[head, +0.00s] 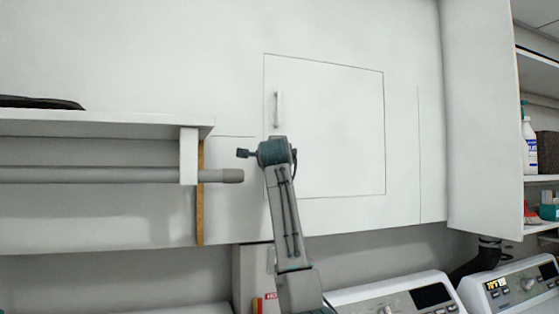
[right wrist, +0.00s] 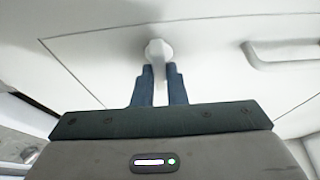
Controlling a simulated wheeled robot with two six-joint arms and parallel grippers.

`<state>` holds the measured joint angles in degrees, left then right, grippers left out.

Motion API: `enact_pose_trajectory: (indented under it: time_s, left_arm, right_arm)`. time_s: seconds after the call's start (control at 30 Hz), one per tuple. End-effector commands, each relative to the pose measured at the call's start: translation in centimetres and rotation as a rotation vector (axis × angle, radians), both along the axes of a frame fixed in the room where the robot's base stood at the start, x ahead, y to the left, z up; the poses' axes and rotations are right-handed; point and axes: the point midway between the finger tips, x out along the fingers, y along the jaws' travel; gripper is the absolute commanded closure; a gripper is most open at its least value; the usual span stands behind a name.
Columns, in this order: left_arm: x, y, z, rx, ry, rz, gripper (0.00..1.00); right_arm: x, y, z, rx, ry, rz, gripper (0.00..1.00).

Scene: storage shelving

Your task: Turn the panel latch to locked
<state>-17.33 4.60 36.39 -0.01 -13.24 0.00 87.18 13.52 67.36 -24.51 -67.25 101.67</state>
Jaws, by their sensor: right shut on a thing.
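The panel (head: 335,130) is a flat white door in the white cabinet front, shut flush, with a slim vertical handle (head: 277,108) near its left edge. The handle also shows at the right in the right wrist view (right wrist: 288,52). The latch (right wrist: 157,48) is a pale round knob with a short narrow lever. My right gripper (right wrist: 161,70) has its two dark fingers closed on the lever, one on each side. In the head view my right wrist hides the latch and the fingers, just below the handle. My left gripper is in neither view.
A white shelf (head: 100,122) with a grey rail (head: 110,175) under it juts out left of my right wrist. Washing machines (head: 395,297) stand below at the right. Open shelving (head: 540,179) with bottles is at the far right. The cabinet front right of the panel is clear.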

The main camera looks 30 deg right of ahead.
Motion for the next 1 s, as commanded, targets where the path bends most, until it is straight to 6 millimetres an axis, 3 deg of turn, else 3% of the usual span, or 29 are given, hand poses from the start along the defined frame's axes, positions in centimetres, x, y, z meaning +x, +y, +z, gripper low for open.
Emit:
enact_pose_trajectory:
  time_s: [0.03,0.07,0.17,0.57,1.0]
  left_arm:
    - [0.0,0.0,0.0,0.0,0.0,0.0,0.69]
    - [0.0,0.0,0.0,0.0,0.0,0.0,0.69]
    - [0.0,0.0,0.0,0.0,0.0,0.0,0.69]
    - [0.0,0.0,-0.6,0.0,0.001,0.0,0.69]
    - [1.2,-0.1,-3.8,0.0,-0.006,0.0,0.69]
  right_arm:
    - [0.0,0.0,0.0,0.001,0.0,0.001,1.0]
    - [0.0,0.0,0.0,0.001,0.0,0.001,0.86]
    - [0.0,0.0,0.0,0.001,-0.001,0.001,0.67]
    - [-0.6,0.5,-0.2,0.0,-0.002,0.001,0.66]
    - [-7.2,5.3,-0.2,0.0,-0.002,0.002,0.66]
